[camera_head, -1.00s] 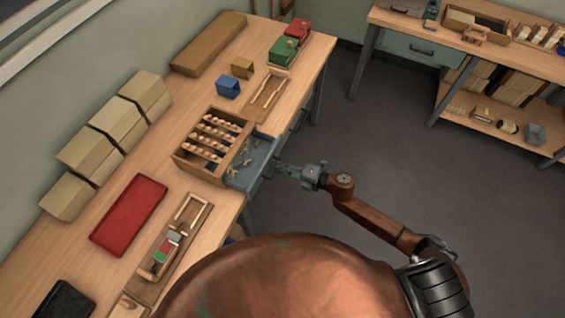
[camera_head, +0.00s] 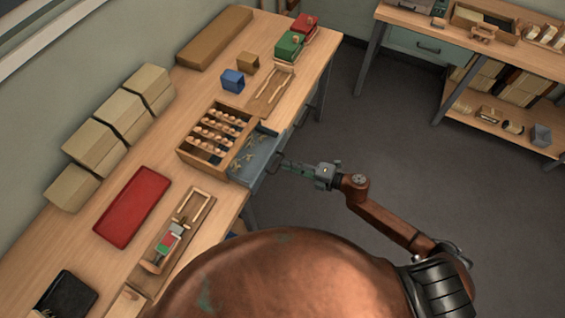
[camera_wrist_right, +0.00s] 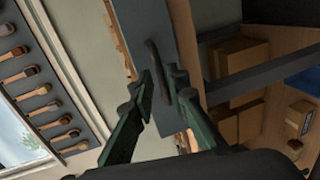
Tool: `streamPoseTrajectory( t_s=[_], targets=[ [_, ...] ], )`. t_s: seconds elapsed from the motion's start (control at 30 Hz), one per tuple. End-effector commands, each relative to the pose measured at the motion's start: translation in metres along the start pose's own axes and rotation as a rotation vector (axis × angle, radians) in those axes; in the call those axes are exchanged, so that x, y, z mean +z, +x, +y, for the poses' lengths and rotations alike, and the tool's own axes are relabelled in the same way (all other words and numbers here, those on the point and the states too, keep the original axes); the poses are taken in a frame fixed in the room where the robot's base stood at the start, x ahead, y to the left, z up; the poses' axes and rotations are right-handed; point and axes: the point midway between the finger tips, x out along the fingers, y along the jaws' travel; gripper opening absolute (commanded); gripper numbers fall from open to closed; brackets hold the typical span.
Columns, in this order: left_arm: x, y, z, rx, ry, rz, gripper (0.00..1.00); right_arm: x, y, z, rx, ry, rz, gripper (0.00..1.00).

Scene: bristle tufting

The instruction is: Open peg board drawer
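The peg board (camera_head: 190,158) is a wooden box with several rows of light pegs, standing on the bench. Its blue-grey drawer (camera_head: 245,172) sticks out past the bench edge, with small light pieces inside. In the right wrist view the drawer front (camera_wrist_right: 138,22) is a grey panel with a dark bow handle (camera_wrist_right: 155,58). My right gripper (camera_head: 281,160) is at the drawer front. Its green fingers (camera_wrist_right: 160,84) are close together on either side of the handle's lower part and appear shut on it. The exact contact is hard to see. My left gripper is out of view.
A red tray (camera_head: 133,207), a blue box (camera_head: 232,80) and tan blocks (camera_head: 105,145) stand on the bench (camera_head: 165,185). A second bench (camera_head: 400,25) stands at the upper right. The floor (camera_head: 400,130) between them is clear.

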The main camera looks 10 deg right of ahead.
Motion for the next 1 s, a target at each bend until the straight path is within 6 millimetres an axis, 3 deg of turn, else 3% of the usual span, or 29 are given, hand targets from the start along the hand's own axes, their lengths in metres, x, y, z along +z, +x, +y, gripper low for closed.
streamPoseTrajectory(
  t_s=[0.2,0.4,1.0],
  targets=[
    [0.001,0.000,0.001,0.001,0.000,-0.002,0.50,0.000,-0.048,-0.001,-0.002,0.001,0.000,0.15],
    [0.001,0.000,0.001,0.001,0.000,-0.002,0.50,-0.001,-0.074,-0.001,-0.001,0.001,0.001,0.15],
    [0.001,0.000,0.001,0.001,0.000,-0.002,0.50,0.000,-0.082,0.000,0.001,0.000,0.001,0.15]
  ],
)
